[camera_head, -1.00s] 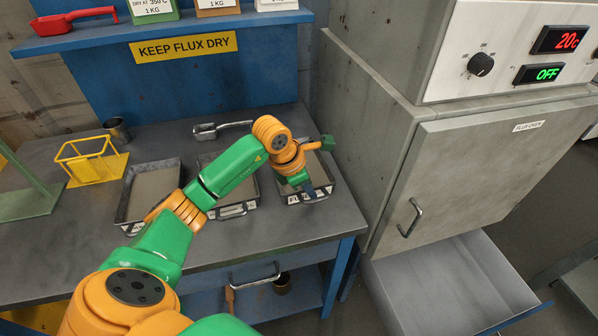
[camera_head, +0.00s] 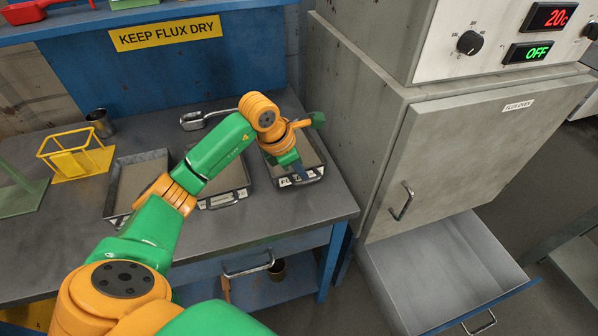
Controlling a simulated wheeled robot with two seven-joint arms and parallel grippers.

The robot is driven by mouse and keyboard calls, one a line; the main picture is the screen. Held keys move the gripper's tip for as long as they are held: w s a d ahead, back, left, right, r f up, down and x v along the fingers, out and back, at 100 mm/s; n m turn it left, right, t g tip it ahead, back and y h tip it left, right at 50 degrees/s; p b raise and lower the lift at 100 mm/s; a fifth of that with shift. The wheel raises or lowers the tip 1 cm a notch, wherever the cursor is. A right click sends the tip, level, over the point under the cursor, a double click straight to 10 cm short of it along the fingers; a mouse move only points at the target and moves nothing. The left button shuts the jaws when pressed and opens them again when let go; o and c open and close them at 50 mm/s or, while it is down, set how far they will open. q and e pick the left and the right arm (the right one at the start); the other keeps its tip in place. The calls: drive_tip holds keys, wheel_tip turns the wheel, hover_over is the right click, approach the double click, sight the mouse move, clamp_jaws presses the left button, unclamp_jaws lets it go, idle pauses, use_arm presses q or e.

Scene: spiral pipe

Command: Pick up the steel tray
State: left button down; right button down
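Three shallow steel trays filled with pale material stand in a row on the grey bench: a left tray (camera_head: 134,181), a middle tray (camera_head: 232,186) and a right tray (camera_head: 312,153). Their front labels are partly hidden, and I cannot tell which one the task means. My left arm reaches across the bench, covering part of the middle tray. My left gripper (camera_head: 300,172) is at the front edge of the right tray, by its handle and label. Its fingers are small and partly hidden, so I cannot tell whether they hold the tray. My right gripper is not in view.
A flux oven (camera_head: 475,150) with a closed door stands right of the bench (camera_head: 290,219). An open, empty drawer (camera_head: 440,270) juts out below it. A metal scoop (camera_head: 205,117), a steel cup (camera_head: 101,123) and a yellow wire stand (camera_head: 75,155) are on the bench.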

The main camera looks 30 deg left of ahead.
use_arm(q)
drive_tip(key=s+r, duration=0.1)
drive_tip(key=r, duration=0.1)
drive_tip(key=s+r+b, duration=0.1)
drive_tip(key=s+r, duration=0.1)
drive_tip(key=r, duration=0.1)
drive_tip(key=s+d+r, duration=0.1)
drive_tip(key=r, duration=0.1)
drive_tip(key=shift+s+r, duration=0.25)
drive_tip(key=shift+s, duration=0.15)
drive_tip(key=s+d+r+b, duration=0.1)
drive_tip(key=s+r, duration=0.3)
drive_tip(key=s, duration=0.5)
drive_tip(key=shift+d+b, duration=0.25)
drive_tip(key=shift+b, duration=0.15)
idle(0.5)
